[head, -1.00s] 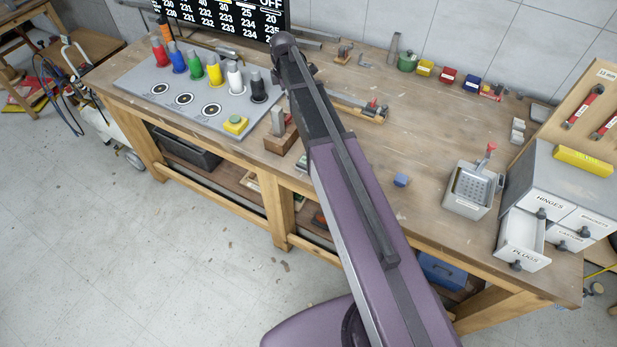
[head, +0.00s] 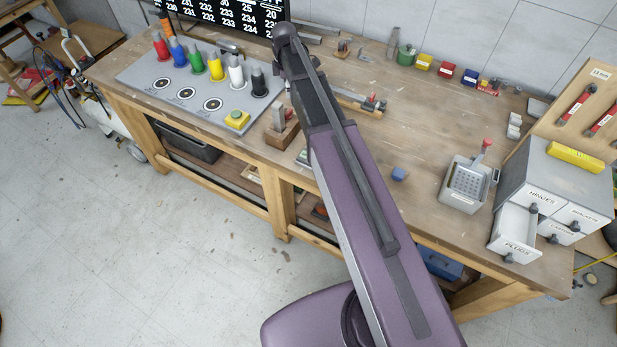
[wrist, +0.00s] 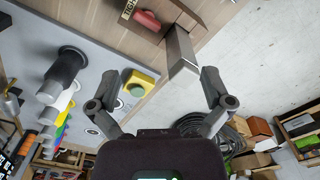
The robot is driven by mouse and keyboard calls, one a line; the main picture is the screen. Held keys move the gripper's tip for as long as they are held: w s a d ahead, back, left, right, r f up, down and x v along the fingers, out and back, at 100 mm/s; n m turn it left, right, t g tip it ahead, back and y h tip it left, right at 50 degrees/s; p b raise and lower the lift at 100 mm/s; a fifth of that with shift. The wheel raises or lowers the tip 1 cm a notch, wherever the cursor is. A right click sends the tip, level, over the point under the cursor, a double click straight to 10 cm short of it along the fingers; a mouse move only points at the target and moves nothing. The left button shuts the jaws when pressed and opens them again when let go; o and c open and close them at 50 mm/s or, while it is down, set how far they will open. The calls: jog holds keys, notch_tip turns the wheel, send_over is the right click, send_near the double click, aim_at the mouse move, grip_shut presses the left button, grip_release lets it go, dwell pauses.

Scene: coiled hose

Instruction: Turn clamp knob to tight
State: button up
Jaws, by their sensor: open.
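In the wrist view, a red knob-like part (wrist: 148,19) sits at the top edge beside a dark label (wrist: 127,9) with partly legible lettering that seems to read "TIGHT". They are by a wooden block (wrist: 186,9) with an upright grey metal plate (wrist: 183,55). The same plate (head: 278,117) and block (head: 281,136) show in the head view near the bench's front edge; no red knob is visible on them there. My gripper (wrist: 160,76) is open and empty, its fingers spread wide, with the plate's end just beyond and between the fingertips. In the head view my arm hides the gripper.
A grey board (head: 190,95) with colored cones and a yellow button box (head: 237,119) lies left of the block. Another red-tipped tool (head: 371,101) lies behind my arm. A metal basket (head: 466,184) and drawer cabinet (head: 550,190) stand right. The bench (head: 430,120) has clear middle space.

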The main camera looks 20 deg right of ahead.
jog(key=shift+s+f+m+b, duration=2.7)
jog(key=shift+s+f+m, duration=0.1)
jog(key=shift+s, duration=1.25)
jog(key=shift+s+f+m+b, duration=2.65)
jog(key=shift+s+f+b, duration=0.1)
jog(key=shift+s, duration=1.3)
jog(key=shift+s+f+m+b, duration=2.7)
jog(key=shift+s+f+m, duration=0.1)
jog(key=shift+s, duration=1.25)
